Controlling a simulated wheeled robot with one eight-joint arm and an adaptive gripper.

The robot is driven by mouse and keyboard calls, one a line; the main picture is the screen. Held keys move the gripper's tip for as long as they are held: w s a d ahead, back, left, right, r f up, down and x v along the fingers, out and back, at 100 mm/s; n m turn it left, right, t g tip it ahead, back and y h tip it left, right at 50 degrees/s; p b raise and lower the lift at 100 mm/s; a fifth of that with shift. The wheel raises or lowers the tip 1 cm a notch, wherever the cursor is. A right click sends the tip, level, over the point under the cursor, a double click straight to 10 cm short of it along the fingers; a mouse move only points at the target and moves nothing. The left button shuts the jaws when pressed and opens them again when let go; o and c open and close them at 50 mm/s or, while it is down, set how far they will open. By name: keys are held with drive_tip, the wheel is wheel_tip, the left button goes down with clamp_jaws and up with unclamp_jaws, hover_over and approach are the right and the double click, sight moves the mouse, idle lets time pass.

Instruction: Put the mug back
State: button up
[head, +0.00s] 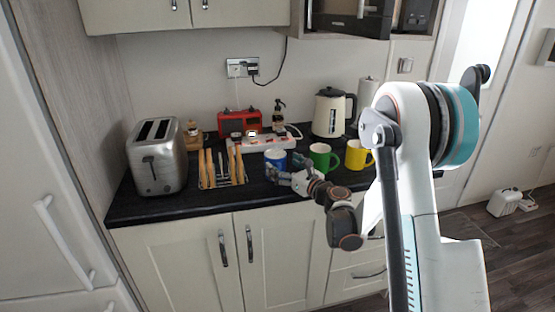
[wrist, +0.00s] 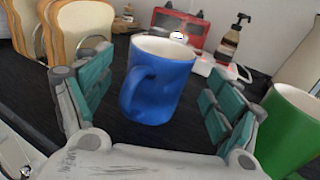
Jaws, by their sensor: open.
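A blue mug (wrist: 160,82) stands upright on the dark counter, with its handle towards the lower left in the wrist view. It also shows in the head view (head: 275,156), partly behind my gripper. My gripper (wrist: 152,90) is open, with one finger on each side of the blue mug and a gap on both sides. In the head view my gripper (head: 285,173) is at the counter's front, close to the mug. A green mug (head: 321,157) and a yellow mug (head: 357,155) stand to the right of the blue one.
A toast rack (head: 223,172) with bread slices and a steel toaster (head: 157,157) stand to the left. A red radio-like box (head: 240,122), a white power strip (head: 249,143) and a pump bottle (head: 279,116) are behind. A kettle (head: 329,113) stands at the back right.

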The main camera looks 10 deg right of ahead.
drive_tip(key=p+v, duration=0.1)
drive_tip(key=v, duration=0.6)
drive_tip(key=shift+s+d+p, duration=0.15)
drive_tip(key=shift+s+p, duration=0.2)
drive_tip(key=shift+s, duration=0.05)
drive_tip(key=shift+c, duration=0.5)
idle(0.4)
